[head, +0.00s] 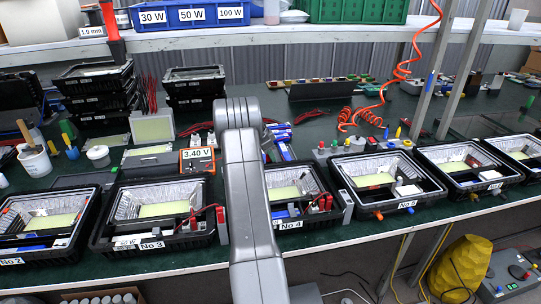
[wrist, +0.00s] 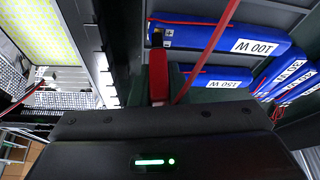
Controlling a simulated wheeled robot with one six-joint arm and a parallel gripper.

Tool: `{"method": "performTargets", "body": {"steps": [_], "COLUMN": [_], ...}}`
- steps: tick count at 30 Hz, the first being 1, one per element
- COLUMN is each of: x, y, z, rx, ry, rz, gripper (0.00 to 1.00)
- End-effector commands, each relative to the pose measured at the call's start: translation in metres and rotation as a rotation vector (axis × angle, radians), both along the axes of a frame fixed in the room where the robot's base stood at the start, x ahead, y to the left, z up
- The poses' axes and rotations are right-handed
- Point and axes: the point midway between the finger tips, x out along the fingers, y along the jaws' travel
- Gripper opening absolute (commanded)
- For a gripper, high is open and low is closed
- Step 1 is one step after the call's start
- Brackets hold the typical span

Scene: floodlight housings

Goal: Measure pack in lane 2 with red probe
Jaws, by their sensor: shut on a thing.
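My gripper (wrist: 158,95) is shut on the red probe (wrist: 158,75), which points up in the wrist view. The probe's tip is at the dark left end of a blue pack labelled 100 W (wrist: 210,36); I cannot tell whether they touch. A red cable (wrist: 207,48) crosses in front of the packs. Below lies a blue pack labelled 150 W (wrist: 215,82), with more blue packs (wrist: 285,75) at the right. No lane number is readable. In the head view my arm hides the gripper; blue packs (head: 281,138) show beside it. An orange meter (head: 197,160) reads 3.40 V.
Floodlight housings line the front edge, including No 3 (head: 153,222), No 4 (head: 298,197) and No 5 (head: 384,181). Stacked black housings (head: 97,88) stand at the back left. A coiled orange hose (head: 403,62) hangs at the right. In the wrist view a lit panel (wrist: 38,30) is close at left.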

Motion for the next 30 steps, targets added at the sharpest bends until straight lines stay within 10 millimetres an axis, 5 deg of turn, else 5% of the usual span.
{"method": "performTargets", "body": {"steps": [13,30], "x": [-0.001,0.000], "y": [0.000,0.000], "z": [0.002,0.049], "rx": [0.001,0.000], "ry": [0.004,0.000], "rz": [0.000,0.000], "gripper": [0.00,0.00]}}
